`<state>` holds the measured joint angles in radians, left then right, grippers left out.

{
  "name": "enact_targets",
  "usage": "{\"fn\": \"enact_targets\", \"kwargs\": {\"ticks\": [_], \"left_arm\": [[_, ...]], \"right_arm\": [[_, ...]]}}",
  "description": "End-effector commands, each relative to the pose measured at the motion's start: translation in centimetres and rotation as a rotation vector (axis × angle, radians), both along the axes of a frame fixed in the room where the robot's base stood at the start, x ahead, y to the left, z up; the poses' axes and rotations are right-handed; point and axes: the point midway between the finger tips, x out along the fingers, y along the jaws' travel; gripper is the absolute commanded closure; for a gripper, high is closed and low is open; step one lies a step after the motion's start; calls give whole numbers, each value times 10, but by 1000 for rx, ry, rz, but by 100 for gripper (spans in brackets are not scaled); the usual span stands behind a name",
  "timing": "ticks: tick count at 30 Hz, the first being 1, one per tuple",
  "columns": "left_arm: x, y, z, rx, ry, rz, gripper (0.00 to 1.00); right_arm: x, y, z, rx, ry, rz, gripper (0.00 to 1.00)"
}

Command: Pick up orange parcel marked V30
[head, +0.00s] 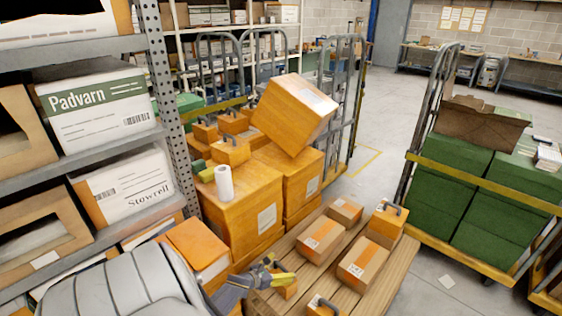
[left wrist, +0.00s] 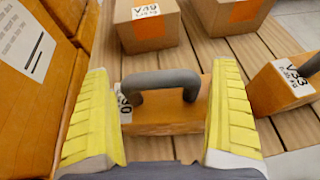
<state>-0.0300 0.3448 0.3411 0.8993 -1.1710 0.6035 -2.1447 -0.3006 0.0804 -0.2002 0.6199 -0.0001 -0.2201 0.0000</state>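An orange parcel (left wrist: 185,117) with a dark grey arched handle (left wrist: 160,80) sits on the slatted wooden platform in the left wrist view. Its white label is partly hidden; I can make out what looks like "30". In the head view the same parcel (head: 288,290) shows partly behind my gripper. My left gripper (head: 276,271) is open, its yellow-padded fingers on either side of the parcel and its handle. I cannot tell whether the fingers touch it. My right gripper is not in view.
An orange parcel marked V33 (left wrist: 283,88) stands close on the right in the wrist view. Brown cartons (head: 363,263) stand on the wooden platform (head: 390,278). Large orange boxes (head: 240,205) and a shelf rack (head: 85,150) flank the left. A cart holds green crates (head: 450,165).

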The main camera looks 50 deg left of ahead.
Motion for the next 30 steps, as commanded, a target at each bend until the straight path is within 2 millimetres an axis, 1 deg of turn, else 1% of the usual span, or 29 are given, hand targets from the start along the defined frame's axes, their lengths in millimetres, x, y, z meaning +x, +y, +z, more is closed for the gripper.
{"fn": "enact_targets", "kwargs": {"ticks": [1, 2, 16, 26, 30], "left_arm": [[0, 0, 0, 0, 0, 0, 13], [0, 0, 0, 0, 0, 0, 16], [0, 0, 0, 0, 0, 0, 71], [0, 1, 2, 1, 0, 0, 71], [0, 1, 10, 3, 0, -2, 71]], "right_arm": [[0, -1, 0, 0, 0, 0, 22], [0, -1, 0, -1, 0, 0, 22], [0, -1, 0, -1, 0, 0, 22], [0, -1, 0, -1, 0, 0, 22], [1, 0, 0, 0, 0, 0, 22]]}}
